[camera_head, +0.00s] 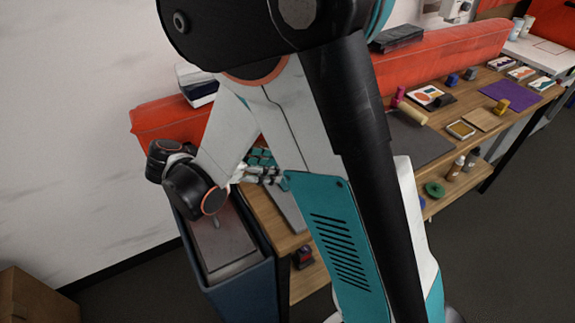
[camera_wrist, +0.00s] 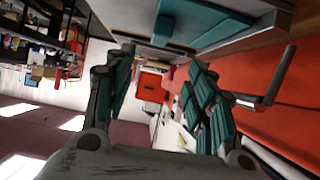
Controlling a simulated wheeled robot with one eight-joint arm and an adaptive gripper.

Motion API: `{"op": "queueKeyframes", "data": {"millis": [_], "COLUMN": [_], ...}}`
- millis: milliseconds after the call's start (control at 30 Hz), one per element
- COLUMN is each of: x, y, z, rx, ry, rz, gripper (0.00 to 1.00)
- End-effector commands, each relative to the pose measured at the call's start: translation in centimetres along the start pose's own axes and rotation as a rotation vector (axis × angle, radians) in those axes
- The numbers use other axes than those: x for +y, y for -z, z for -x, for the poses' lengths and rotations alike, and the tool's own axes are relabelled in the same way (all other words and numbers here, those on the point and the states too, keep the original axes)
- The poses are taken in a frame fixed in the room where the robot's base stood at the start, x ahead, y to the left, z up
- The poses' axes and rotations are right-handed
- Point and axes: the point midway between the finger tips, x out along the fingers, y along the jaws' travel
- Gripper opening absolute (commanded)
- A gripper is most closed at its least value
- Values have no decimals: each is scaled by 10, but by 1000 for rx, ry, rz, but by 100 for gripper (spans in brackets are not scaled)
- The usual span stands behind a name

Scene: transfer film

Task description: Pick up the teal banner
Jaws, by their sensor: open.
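A flat teal piece (camera_wrist: 205,20), which looks like the teal banner, lies on the table surface at the top of the tilted wrist view. It lies beyond my fingers and apart from them. I cannot make out the banner for sure in the head view, where my arm covers that part of the table. My gripper (camera_wrist: 160,92) is open, with teal-padded fingers at left and right and nothing between them. In the head view my gripper (camera_head: 262,170) is partly hidden beside my arm, above the left end of the table.
A long orange-red panel (camera_head: 455,52) runs along the table's back. A dark blue bin (camera_head: 240,297) stands at the table's left end. The wooden table (camera_head: 478,82) holds a dark mat (camera_head: 418,143), a purple sheet (camera_head: 510,94) and small items. A cardboard box (camera_head: 35,297) stands lower left.

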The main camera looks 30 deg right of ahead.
Motion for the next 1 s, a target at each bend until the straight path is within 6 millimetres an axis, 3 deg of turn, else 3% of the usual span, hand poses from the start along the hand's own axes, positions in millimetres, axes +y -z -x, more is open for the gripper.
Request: {"op": "queueKeyframes", "data": {"millis": [167,500,767,1000], "x": [1,1,1,2], "y": [-4,-3,-2,-2], "z": [-16,-75,-89,-121], "rx": [9,8,8,8], "ry": [-3,-2,-1,-3], "rz": [-21,-19,-16,-18], "gripper": [50,50,50,50]}}
